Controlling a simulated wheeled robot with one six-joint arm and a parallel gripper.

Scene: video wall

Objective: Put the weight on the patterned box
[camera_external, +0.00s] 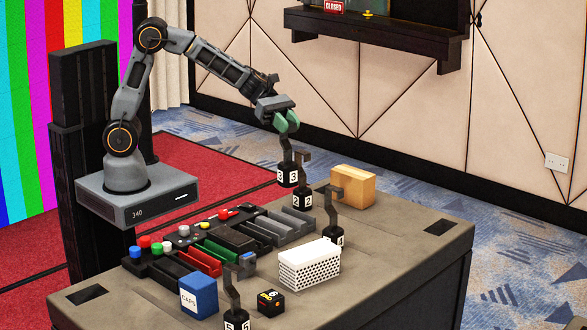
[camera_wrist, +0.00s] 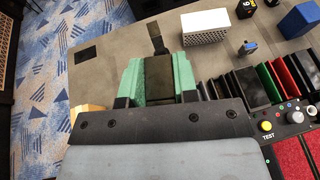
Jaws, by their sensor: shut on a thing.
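My gripper (camera_external: 287,121), with green fingertips, is shut on the hook of a black weight marked 3 (camera_external: 288,178). The weight hangs upright below the fingers near the back of the table; I cannot tell for sure whether its base is clear of the table. In the wrist view a dark piece fills the gap between the fingers (camera_wrist: 158,80). The patterned box (camera_external: 309,267), white with black dots on its side, stands nearer the front of the table. It also shows in the wrist view (camera_wrist: 205,37), ahead and right of the fingers.
Other hooked weights stand close by: one marked 2 (camera_external: 302,199), one beside the patterned box (camera_external: 335,237), one at the front (camera_external: 236,320). A cardboard box (camera_external: 353,187) is at the back. A blue box (camera_external: 199,295), black cube (camera_external: 271,303) and control panel (camera_external: 225,236) occupy the left.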

